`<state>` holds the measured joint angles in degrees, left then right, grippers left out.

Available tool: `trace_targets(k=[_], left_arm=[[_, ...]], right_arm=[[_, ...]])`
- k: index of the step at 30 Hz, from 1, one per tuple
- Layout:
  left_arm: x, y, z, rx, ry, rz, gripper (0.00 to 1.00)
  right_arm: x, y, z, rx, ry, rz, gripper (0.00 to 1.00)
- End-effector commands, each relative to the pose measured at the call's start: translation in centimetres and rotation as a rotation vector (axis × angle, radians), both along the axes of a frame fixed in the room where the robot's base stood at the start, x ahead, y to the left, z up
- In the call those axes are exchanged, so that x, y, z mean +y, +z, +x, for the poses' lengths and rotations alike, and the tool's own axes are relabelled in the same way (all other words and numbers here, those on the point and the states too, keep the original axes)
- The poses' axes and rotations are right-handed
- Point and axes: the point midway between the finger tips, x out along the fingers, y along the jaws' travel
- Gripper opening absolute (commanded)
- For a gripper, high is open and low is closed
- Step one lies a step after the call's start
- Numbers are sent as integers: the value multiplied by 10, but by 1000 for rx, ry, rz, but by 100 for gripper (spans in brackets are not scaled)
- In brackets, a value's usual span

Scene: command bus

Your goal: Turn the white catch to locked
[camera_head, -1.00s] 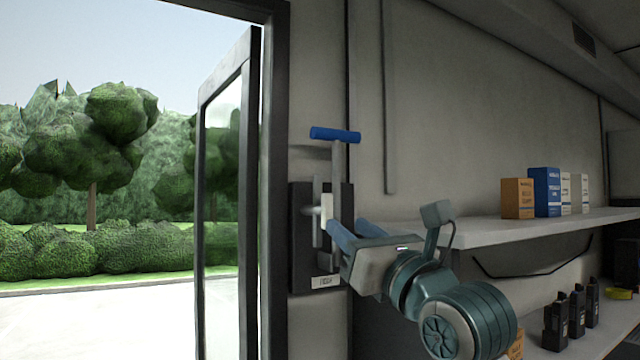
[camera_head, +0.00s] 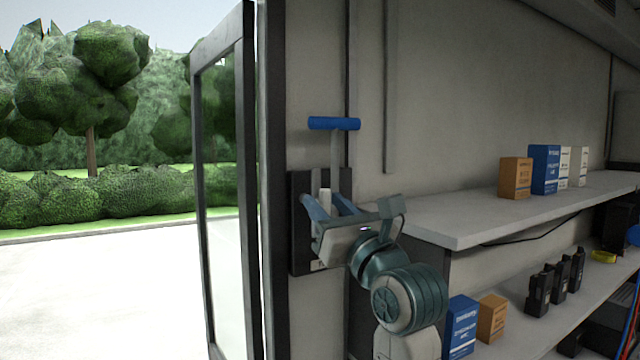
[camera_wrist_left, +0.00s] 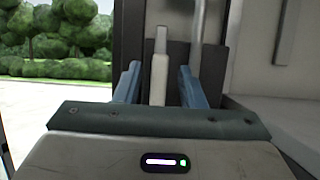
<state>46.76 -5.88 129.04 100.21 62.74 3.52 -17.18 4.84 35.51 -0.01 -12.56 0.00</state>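The white catch (camera_head: 325,204) is a small upright bar on a dark wall plate (camera_head: 301,255) beside the door opening. A grey lever with a blue T-shaped grip (camera_head: 334,123) rises from the same plate. My left gripper (camera_head: 321,197) is at the plate, its two blue fingers open. In the left wrist view the catch (camera_wrist_left: 159,80) stands upright between the spread fingers, with visible gaps either side; I cannot tell its exact depth between them. The plate's lower label is mostly hidden behind my gripper. My right gripper is not in view.
A glazed door (camera_head: 226,190) stands open at the left, with trees outside. To the right, an upper shelf (camera_head: 440,228) holds several boxes. A lower shelf (camera_head: 510,325) holds boxes and black handheld devices. The wall above the lever is clear.

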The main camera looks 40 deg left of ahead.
Motion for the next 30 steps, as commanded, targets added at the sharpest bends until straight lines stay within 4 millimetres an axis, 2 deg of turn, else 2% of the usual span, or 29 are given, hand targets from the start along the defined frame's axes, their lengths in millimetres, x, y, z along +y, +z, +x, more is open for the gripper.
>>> trace_targets(k=[3,9,21,23,27,30], left_arm=[[12,8,3,1,3,3,36],[23,12,7,0,1,1,36],[27,11,8,0,0,-1,36],[27,11,8,0,0,-1,27],[27,11,8,0,0,-1,0],[27,11,8,0,0,-1,0]], right_arm=[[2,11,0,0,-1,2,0],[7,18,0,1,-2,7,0],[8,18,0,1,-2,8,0],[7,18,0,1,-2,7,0],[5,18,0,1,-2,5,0],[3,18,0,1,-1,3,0]])
